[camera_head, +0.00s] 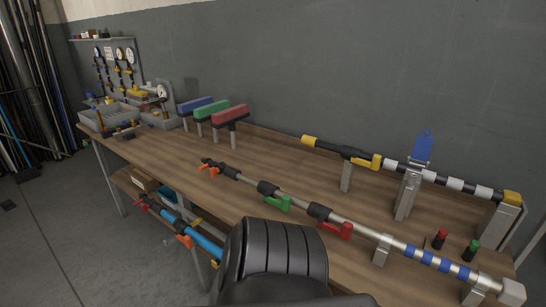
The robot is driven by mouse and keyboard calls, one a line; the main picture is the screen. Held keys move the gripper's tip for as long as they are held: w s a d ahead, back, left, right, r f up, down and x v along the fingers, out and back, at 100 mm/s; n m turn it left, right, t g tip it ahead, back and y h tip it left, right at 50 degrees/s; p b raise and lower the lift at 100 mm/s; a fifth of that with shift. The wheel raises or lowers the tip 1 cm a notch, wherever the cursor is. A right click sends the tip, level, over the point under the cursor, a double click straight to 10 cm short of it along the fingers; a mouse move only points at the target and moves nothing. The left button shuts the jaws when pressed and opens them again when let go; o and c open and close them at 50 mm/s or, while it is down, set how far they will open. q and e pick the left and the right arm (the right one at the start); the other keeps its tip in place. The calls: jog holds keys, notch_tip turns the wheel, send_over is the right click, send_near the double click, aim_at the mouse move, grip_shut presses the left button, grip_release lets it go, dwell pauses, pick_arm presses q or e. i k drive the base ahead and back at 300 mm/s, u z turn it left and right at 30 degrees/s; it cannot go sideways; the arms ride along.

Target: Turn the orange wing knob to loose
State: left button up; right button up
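An orange winged piece (208,170) sits near the far left end of a long pipe (238,178) on the bench; it looks like a wing knob, but is too small to read its setting. A green lever (278,204) and a red lever (335,231) sit farther right along the same pipe. Another orange piece (184,240) is on a blue pipe (206,246) below the bench top. Neither of my grippers is in view, and nothing touches the orange pieces.
A black ribbed shape (280,255) hides part of the bench's front edge; I cannot tell what it is. Behind the long pipe stands a second pipe (455,184) on metal posts. Grey bins (117,112) and a gauge panel fill the far left. Bare wood (165,145) lies left of the orange piece.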

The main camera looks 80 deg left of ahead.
aim_at(213, 172)
jog(key=u, duration=2.65)
jog(key=i, duration=0.6)
